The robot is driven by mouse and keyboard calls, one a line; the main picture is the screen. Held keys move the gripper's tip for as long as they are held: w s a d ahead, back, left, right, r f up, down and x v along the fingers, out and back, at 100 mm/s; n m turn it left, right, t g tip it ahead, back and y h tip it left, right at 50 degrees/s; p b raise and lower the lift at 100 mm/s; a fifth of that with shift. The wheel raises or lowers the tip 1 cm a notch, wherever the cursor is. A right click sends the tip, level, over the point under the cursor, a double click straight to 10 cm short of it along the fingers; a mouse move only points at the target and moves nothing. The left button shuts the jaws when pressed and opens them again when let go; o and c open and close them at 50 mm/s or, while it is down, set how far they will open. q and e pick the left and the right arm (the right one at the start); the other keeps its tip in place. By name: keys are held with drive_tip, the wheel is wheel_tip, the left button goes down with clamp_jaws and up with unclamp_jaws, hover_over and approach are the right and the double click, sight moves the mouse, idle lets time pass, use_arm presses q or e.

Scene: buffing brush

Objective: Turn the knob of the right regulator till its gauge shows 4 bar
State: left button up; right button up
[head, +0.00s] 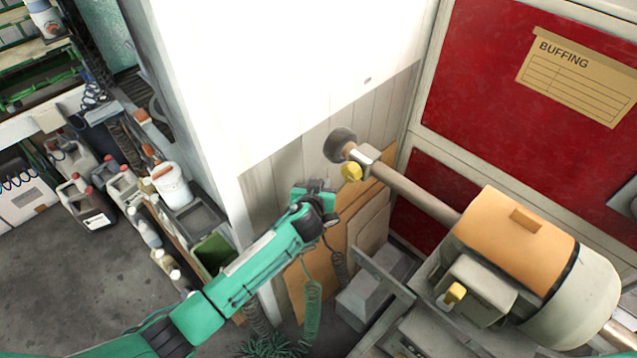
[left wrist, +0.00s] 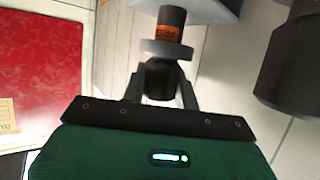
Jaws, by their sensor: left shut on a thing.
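My left gripper (head: 316,188) is in front of the wall panels, below the dark round end of the machine's shaft. In the left wrist view my left gripper (left wrist: 163,78) has its two fingers on either side of a black knob (left wrist: 162,83) and is shut on it. A grey collar (left wrist: 167,50) and an orange lettered band (left wrist: 174,33) sit beyond the knob. Whether this is the right regulator cannot be told. No gauge face or reading shows in either view. The knob is hidden behind the gripper in the head view. My right gripper is not in view.
A buffing machine (head: 515,240) stands at the right, its shaft (head: 415,193) reaching toward the wall near my gripper. In the left wrist view a large dark cylinder (left wrist: 292,80) is close at the right.

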use_arm(q)
drive_tip(key=m+h+p, duration=0.1)
drive_tip(key=h, duration=0.1)
drive_tip(key=m+g+h+p, duration=0.1)
drive_tip(key=m+p, duration=0.1)
drive_tip(key=shift+r+m+g+h, duration=0.2)
drive_tip(key=shift+m+g+h, duration=0.1)
drive_tip(key=shift+h, duration=0.1)
drive_tip(key=shift+f+m+g+h+p, duration=0.15)
drive_tip(key=shift+m+g+h+p, duration=0.3)
drive_tip(key=shift+m+h, duration=0.45)
drive_tip(key=shift+m+g+h, duration=0.3)
drive_tip(key=shift+g, duration=0.05)
drive_tip(key=shift+d, duration=0.1)
drive_tip(key=o, duration=1)
drive_tip(key=shift+s, duration=0.15)
drive_tip(key=shift+s+a, duration=0.45)
drive_tip(key=shift+a, duration=0.05)
drive_tip(key=b+v, duration=0.3)
drive_tip(key=v, duration=0.8)
drive_tip(key=shift+s+a+r+b, duration=0.35)
drive_tip(key=shift+s+r, duration=0.1)
drive_tip(key=shift+r, duration=0.05)
